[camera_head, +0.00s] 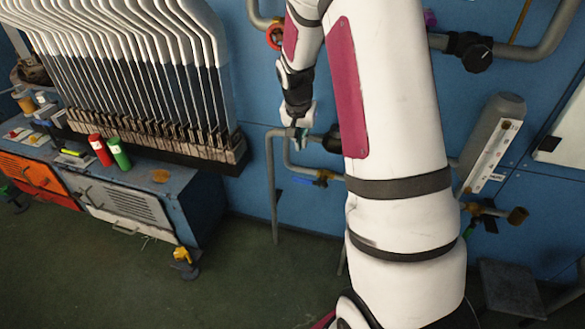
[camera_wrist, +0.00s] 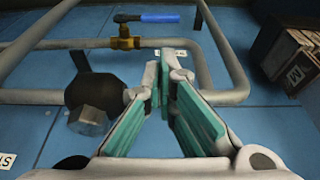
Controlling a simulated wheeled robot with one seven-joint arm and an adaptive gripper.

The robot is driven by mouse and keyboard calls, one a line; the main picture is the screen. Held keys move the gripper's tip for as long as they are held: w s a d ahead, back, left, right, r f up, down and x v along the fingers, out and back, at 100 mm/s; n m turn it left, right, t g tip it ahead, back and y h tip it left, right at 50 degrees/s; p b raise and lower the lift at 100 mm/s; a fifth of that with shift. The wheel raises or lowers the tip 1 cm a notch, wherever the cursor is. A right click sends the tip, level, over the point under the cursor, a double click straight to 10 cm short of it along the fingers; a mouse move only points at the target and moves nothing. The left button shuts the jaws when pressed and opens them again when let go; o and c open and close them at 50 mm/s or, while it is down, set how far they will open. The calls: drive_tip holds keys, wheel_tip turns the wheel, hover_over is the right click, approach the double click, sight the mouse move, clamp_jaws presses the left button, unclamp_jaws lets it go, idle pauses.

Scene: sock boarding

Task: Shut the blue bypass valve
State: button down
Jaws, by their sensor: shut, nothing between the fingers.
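The blue lever (camera_wrist: 152,18) of the bypass valve sits on a brass valve body (camera_wrist: 124,40) on a thin grey pipe. The lever lies roughly parallel to that pipe in the wrist view. In the head view the lever (camera_head: 303,182) and brass body (camera_head: 323,178) show low on the wall, left of my arm. My gripper (camera_wrist: 163,66) is shut and empty, its teal-padded fingers pointing at the pipework, apart from the lever. In the head view my gripper (camera_head: 299,130) is above the lever.
A black valve fitting (camera_wrist: 92,98) is close beside my fingers on the left in the wrist view, with grey pipes (camera_wrist: 222,55) around. In the head view a sock-board rack (camera_head: 160,140) stands left on a cabinet (camera_head: 190,200). A red handwheel (camera_head: 274,38) is above.

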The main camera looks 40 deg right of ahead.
drive_tip(key=shift+w+f, duration=0.1)
drive_tip(key=shift+f, duration=0.05)
drive_tip(key=b, duration=0.5)
approach(309, 182)
drive_tip(key=w+f, duration=0.1)
drive_tip(key=f, duration=0.1)
drive_tip(key=w+d+f, duration=0.1)
drive_tip(key=w, duration=0.1)
drive_tip(key=w+f, duration=0.1)
drive_tip(key=f, duration=0.1)
drive_tip(key=shift+w+d+f, duration=0.15)
drive_tip(key=shift+d+f, duration=0.1)
drive_tip(key=shift+f, duration=0.05)
drive_tip(key=shift+w+a+f, duration=0.1)
drive_tip(key=shift+f, duration=0.1)
